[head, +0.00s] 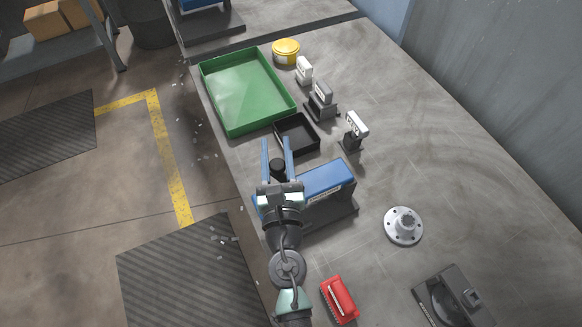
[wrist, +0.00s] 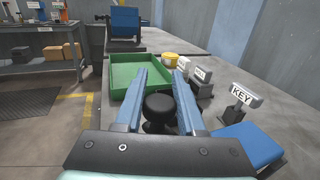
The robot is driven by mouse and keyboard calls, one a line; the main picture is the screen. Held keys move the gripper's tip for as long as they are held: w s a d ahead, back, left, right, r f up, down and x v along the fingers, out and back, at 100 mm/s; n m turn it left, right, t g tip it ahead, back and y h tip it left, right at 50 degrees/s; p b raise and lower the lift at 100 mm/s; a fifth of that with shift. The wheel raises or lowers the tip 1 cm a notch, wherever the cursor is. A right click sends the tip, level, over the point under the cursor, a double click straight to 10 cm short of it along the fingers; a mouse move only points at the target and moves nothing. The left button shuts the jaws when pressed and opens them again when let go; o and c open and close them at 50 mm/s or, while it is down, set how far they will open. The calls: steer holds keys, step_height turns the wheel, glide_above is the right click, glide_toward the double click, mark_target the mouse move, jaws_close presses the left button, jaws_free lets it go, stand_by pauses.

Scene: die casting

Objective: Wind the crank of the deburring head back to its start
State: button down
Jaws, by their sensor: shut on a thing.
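The deburring head appears to be the blue machine (head: 326,179) on a dark base, on the bench at mid-picture; its blue top also shows at the right of the wrist view (wrist: 250,143). The black round crank knob (wrist: 158,104) sits between the two blue fingers of my gripper (wrist: 158,92). My gripper (head: 277,158) is shut on this knob, beside the left end of the blue machine. The crank's arm below the knob is hidden by my gripper and wrist.
Beyond my gripper are a small black tray (head: 313,145) and a green tray (head: 209,88). Labelled stands, one reading KEY (wrist: 243,94), line their right side. A flanged metal part (head: 403,226) and a red brush-like item (head: 339,299) lie nearer. The bench right of the stands is clear.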

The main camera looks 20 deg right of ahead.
steer(key=shift+y, duration=0.3)
steer(key=shift+s+a+n+t+y, duration=0.15)
steer(key=shift+a+n+t+y, duration=0.25)
steer(key=shift+n+y, duration=0.6)
steer(key=shift+a, duration=0.2)
steer(key=shift+s+a+n+y, duration=0.1)
steer(key=shift+a+n+y, duration=0.2)
steer(key=shift+y, duration=0.35)
steer(key=shift+s+a+n+y, duration=0.1)
steer(key=shift+n+y, duration=0.3)
steer(key=shift+y, duration=0.25)
steer(key=shift+s+a+n+y, duration=0.2)
steer(key=shift+n+y, duration=0.2)
steer(key=shift+y, duration=0.25)
steer(key=shift+s+a+n+y, duration=0.1)
steer(key=shift+a+n+y, duration=0.1)
steer(key=shift+n+y, duration=0.35)
steer(key=shift+s+a+n+g+y+b, duration=0.2)
steer(key=shift+n+y, duration=0.15)
steer(key=shift+y, duration=0.3)
steer(key=shift+s+a+n+g+y+b, duration=0.1)
steer(key=shift+a+n+y+b, duration=0.15)
steer(key=shift+y, duration=0.4)
steer(key=shift+d, duration=0.1)
